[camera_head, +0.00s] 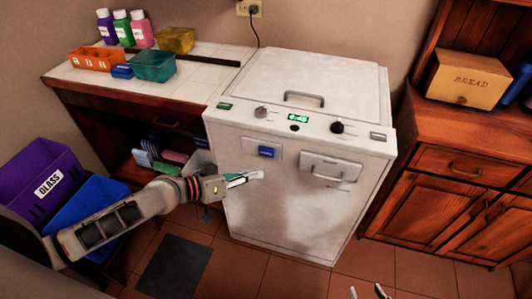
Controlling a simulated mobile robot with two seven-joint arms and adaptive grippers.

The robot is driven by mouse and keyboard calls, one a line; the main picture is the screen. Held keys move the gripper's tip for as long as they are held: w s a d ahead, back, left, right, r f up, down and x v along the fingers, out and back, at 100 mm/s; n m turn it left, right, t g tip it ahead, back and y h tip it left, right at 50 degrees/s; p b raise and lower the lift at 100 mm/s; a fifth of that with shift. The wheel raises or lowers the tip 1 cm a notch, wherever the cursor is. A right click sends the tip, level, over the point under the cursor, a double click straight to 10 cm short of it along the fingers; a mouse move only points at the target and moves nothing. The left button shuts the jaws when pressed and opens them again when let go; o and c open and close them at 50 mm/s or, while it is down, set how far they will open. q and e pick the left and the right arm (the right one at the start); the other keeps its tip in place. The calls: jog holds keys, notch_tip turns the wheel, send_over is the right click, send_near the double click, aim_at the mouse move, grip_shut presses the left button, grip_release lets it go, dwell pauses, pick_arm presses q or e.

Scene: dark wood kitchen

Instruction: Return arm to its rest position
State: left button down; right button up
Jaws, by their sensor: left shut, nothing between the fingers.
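My left arm comes in from the left. Its gripper (258,176) is shut and empty in front of the white top-lid washing machine (285,215), just below the blue button (266,152) on its front. I cannot tell whether the fingertips touch the front panel. My right gripper (367,292) shows only as two fingertips at the bottom edge, set apart with nothing between them. The rest of the right arm is out of view.
A counter (88,76) with bottles and small bins stands at the left. A purple glass bin (40,170) and a blue bin (85,205) stand near my left arm. A wooden cabinet (450,190) with a bread box (468,80) is at the right. A dark floor mat (175,266) lies in front.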

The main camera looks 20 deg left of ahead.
pick_arm(q)
jog(key=s+a+f+y, duration=0.2)
jog(key=s+f+y, duration=0.5)
jog(key=s+f, duration=1)
jog(key=shift+s+a+m+y, duration=0.35)
jog(key=shift+s+m+y, duration=0.05)
jog(key=shift+s, duration=0.7)
jog(key=shift+f, duration=0.1)
dwell(0.8)
